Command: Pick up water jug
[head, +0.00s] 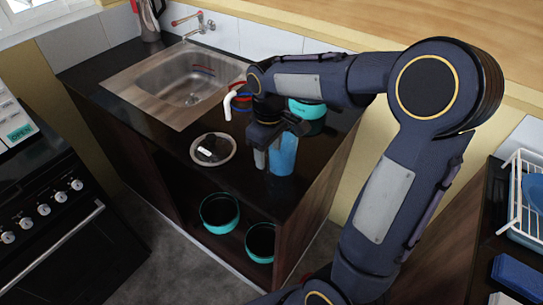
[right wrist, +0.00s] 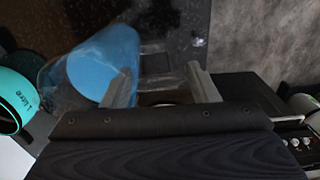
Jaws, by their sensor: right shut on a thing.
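The water jug (head: 284,154) is a clear container with blue in it, at the right front part of the dark counter. It also shows on the left in the right wrist view (right wrist: 100,68). My right gripper (head: 268,158) reaches down at its left side. In the wrist view its two fingers (right wrist: 165,88) stand apart beside the jug, with a narrow curved part, apparently the jug's handle, between them. The gripper is shut on that part. The jug looks upright in the head view; my arm hides its top. I cannot tell whether its base touches the counter. My left gripper is not in view.
A teal pot (head: 307,109) stands close behind the jug. A round lid (head: 213,149) lies to its left. A steel sink (head: 185,82) with a tap (head: 197,25) is farther left. Two teal pots (head: 219,212) sit on the shelf below. A stove (head: 60,210) stands at left.

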